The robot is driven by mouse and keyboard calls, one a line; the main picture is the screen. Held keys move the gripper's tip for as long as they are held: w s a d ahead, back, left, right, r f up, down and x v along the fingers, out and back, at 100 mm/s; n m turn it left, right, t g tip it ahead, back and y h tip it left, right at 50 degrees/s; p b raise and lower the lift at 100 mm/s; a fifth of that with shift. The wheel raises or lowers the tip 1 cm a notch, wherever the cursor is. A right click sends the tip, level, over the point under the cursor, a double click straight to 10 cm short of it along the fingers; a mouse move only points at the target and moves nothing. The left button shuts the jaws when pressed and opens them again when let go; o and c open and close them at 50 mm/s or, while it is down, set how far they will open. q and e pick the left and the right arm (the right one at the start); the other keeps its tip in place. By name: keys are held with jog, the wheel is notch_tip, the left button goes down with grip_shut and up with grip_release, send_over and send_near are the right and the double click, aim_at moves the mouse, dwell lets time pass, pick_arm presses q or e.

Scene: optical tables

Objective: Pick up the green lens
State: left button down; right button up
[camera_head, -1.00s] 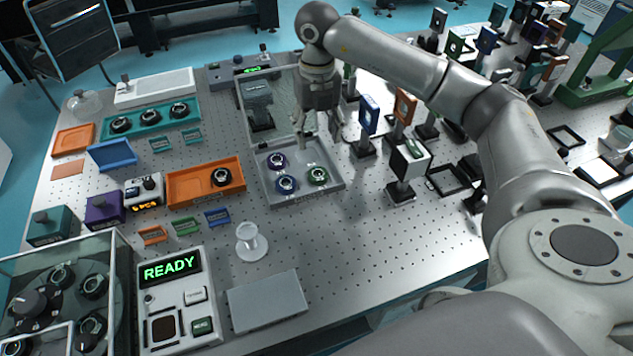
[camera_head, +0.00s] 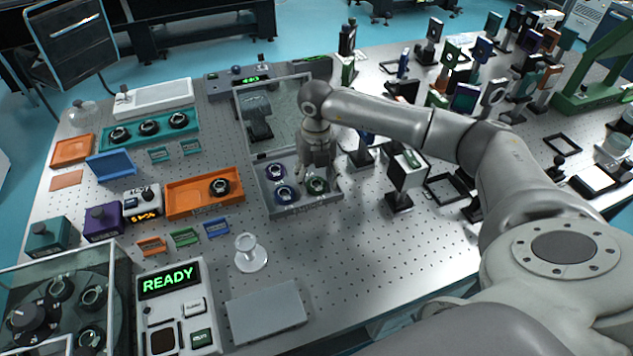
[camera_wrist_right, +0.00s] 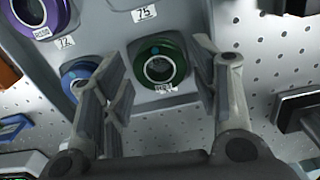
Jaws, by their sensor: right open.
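The green lens (camera_head: 317,186) is a round green ring with a pale centre. It sits in the grey tray (camera_head: 285,208) at its front right. In the right wrist view the green lens (camera_wrist_right: 159,64) shows between and beyond my open fingers, with a small white label at its lower edge. My right gripper (camera_head: 314,178) is just above and behind it, pointing down; in the wrist view my right gripper (camera_wrist_right: 160,85) is empty. I cannot tell whether a finger touches the lens. My left gripper is not in view.
A blue lens (camera_head: 285,193) and a purple lens (camera_head: 276,171) share the tray, left of the green one. A clear panel (camera_head: 290,105) stands behind the tray. The table front is fairly clear.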

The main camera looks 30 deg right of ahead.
jog(key=shift+f, duration=0.4)
jog(key=c, duration=0.8)
jog(key=shift+r, duration=0.1)
jog(key=shift+c, duration=0.2)
